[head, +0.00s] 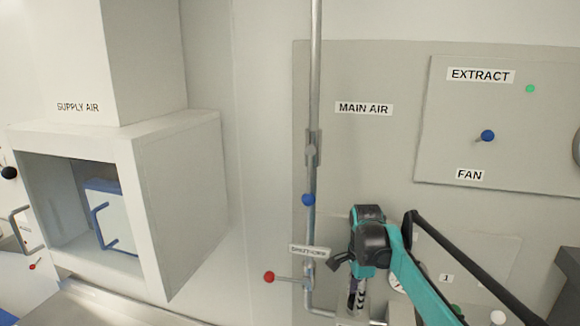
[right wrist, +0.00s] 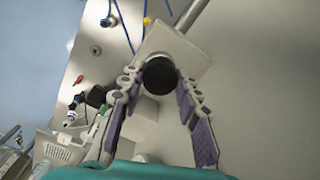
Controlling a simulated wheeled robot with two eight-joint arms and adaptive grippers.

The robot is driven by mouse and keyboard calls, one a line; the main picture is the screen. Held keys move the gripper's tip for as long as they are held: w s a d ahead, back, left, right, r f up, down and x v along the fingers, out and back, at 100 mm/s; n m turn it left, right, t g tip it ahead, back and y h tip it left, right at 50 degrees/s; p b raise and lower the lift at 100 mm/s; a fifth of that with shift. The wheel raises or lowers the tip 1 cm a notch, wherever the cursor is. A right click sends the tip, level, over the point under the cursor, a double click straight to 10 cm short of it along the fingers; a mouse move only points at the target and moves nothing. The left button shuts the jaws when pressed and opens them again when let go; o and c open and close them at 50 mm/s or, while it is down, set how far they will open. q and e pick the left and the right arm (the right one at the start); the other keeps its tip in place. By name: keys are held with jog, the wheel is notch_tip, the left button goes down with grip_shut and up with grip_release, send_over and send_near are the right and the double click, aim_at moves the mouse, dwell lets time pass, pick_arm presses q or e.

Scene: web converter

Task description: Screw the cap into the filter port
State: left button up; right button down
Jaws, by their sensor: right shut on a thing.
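My right gripper (head: 356,292) is low in the middle right of the head view, in front of the wall panel and pointing down. In the right wrist view its two purple-padded fingers (right wrist: 160,84) are on either side of a round black cap (right wrist: 160,76) and shut on it at their tips. A pale square block (right wrist: 178,52) lies right behind the cap, with a grey pipe running from it. I cannot tell whether the cap touches the block or where the filter port is. My left gripper is not in view.
A grey pipe (head: 313,100) with a blue knob (head: 308,199) runs down the wall left of my right arm. A red-knobbed lever (head: 269,277) sticks out beside it. The supply air box (head: 180,200) stands at left, open at its front, with a blue-edged piece (head: 112,215) inside.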

jog(key=c, duration=1.2)
grip_release()
jog(key=shift+o, duration=0.2)
jog(key=n, duration=0.4)
jog(key=n, duration=0.4)
jog(key=n, duration=0.4)
